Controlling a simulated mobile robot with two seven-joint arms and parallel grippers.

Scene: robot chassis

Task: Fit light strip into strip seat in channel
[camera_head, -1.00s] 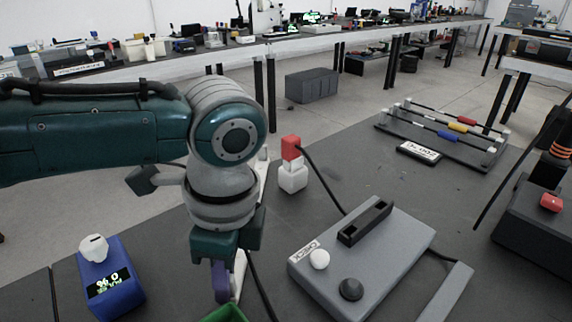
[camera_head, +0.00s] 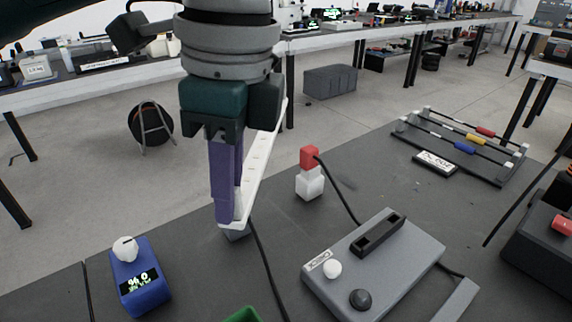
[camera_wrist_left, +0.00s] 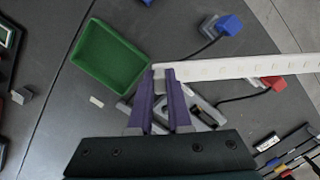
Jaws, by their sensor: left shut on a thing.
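The light strip is a long thin white bar (camera_head: 262,165) with small marks along its face. My left gripper (camera_head: 226,222) has purple fingers shut on one end of it. The strip slants up and away behind the fingers in the head view. In the left wrist view the strip (camera_wrist_left: 245,67) runs from the fingertips (camera_wrist_left: 163,72) to the right edge. It is held above the table. I cannot pick out the channel or its strip seat with certainty. My right gripper is not in view.
A grey box (camera_head: 420,258) with a black slotted block and two knobs stands front right. A red-topped white block (camera_head: 310,182), blue display unit (camera_head: 140,275), green tray (camera_head: 243,315) and rod rack (camera_head: 460,145) share the dark table. Cables cross the middle.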

